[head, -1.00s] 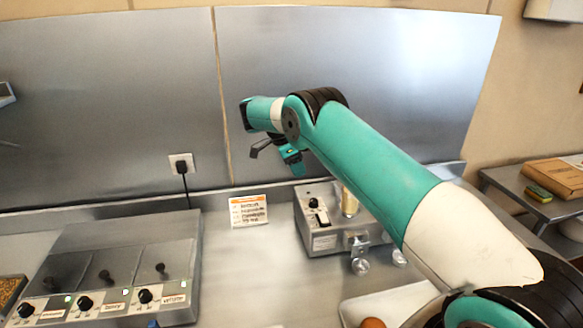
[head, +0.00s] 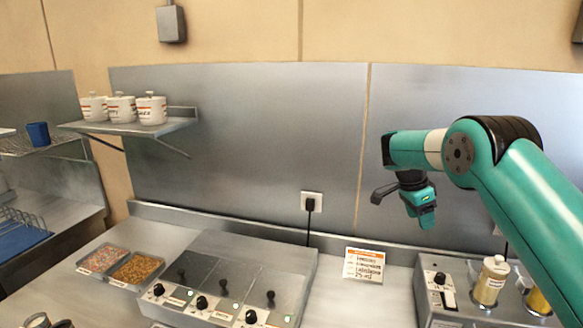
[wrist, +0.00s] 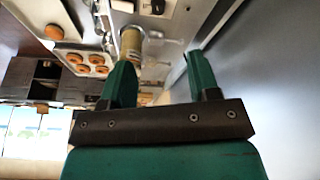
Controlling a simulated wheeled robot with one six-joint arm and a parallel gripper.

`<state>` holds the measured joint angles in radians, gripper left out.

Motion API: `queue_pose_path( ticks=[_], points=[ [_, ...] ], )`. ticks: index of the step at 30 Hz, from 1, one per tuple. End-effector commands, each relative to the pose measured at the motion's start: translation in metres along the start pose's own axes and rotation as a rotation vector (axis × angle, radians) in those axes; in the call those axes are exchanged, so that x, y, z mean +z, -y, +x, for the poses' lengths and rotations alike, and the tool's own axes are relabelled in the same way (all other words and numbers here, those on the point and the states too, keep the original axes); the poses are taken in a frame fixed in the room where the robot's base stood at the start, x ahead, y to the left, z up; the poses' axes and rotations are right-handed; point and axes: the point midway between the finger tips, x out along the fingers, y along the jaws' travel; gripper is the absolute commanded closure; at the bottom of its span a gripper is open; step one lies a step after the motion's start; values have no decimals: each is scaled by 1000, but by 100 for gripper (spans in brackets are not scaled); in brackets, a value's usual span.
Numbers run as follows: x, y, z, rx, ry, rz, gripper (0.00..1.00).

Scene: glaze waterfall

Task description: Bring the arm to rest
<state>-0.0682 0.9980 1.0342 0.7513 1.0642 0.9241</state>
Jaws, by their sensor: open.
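My gripper (head: 420,208) hangs in the air above the counter at the right of the head view, in front of the steel back panel. In the wrist view my gripper (wrist: 160,75) shows two green fingers set apart with nothing between them. My teal and white arm (head: 530,180) reaches in from the right edge of the head view. The gripper touches nothing that I can see.
A steel machine (head: 445,300) with bottles stands below the arm. A label card (head: 364,265) and a dispenser box with knobs (head: 240,270) sit left of it. A shelf (head: 165,128) holds three white jars. Trays of toppings (head: 137,268) stand on the counter.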

Motion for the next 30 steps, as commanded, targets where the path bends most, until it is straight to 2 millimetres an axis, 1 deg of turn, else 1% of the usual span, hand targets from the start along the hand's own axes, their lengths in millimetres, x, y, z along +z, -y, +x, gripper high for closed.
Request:
queue_pose_path(
  ticks=[1, 2, 3, 5, 6, 8, 9, 11, 12, 13, 14, 15, 17, 18, 21, 24, 25, 27, 30],
  points=[
    [14, -8, -7, -35, 15, -132, 44],
    [22, -14, -14, -57, 26, -223, 44],
    [33, -24, -23, -86, 40, -345, 44],
    [50, -44, -34, -132, 62, -523, 44],
    [62, -59, -41, -164, 77, -642, 44],
    [82, -86, -48, -216, 100, -816, 44],
    [95, -105, -52, -253, 116, -932, 44],
    [116, -138, -55, -313, 141, -1102, 44],
    [130, -163, -56, -355, 158, -1215, 44],
    [140, -182, -55, -387, 171, -1296, 44],
    [151, -202, -54, -421, 185, -1378, 44],
    [164, -229, -51, -469, 203, -1484, 44],
    [183, -269, -46, -541, 229, -1629, 44],
    [195, -294, -42, -585, 246, -1714, 44],
    [216, -346, -32, -684, 280, -1880, 44],
    [229, -381, -24, -753, 304, -1984, 44],
    [232, -388, -23, -768, 309, -2006, 44],
    [235, -399, -21, -790, 317, -2037, 44],
    [237, -404, -21, -800, 322, -2053, 44]
  ],
)
